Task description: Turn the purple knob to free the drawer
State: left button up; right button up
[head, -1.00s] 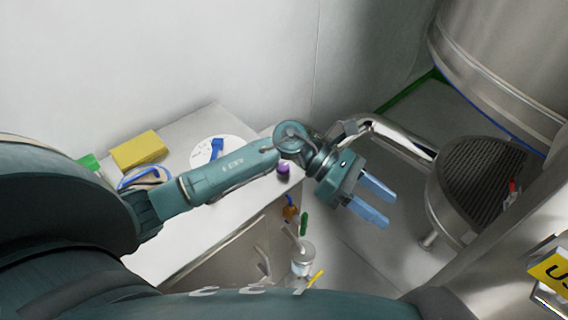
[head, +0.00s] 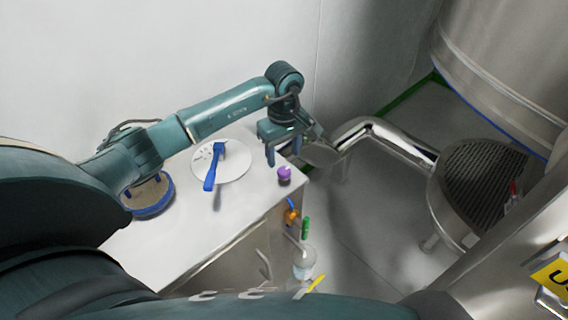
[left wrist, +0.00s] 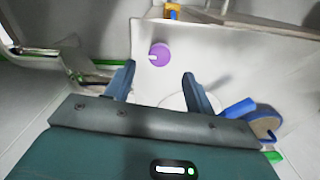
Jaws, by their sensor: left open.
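The purple knob (head: 284,173) stands on the white top of the cabinet near its right edge. My left gripper (head: 283,156) is open and empty, pointing down, with its fingertips just behind the knob in the head view. In the left wrist view the knob (left wrist: 160,54) appears beyond the fingertips, roughly midway between the two open fingers (left wrist: 158,76), apart from them. It has a white mark on its left side. The cabinet front (head: 235,262) shows partly, but I cannot make out the drawer clearly. My right gripper is not in view.
A white disc (head: 236,172) with a blue-handled tool (head: 210,178) lies left of the knob. A round blue-rimmed dish (head: 150,196) is further left. An orange item (head: 291,216) and a clear container (head: 303,262) are in front. A steel pipe (head: 395,137) runs at right.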

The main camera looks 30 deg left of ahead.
aim_at(284, 170)
pick_arm(q)
jog(key=shift+f, duration=2.65)
jog(key=shift+c, duration=0.5)
jog(key=c, duration=0.9)
jog(key=shift+o, duration=0.2)
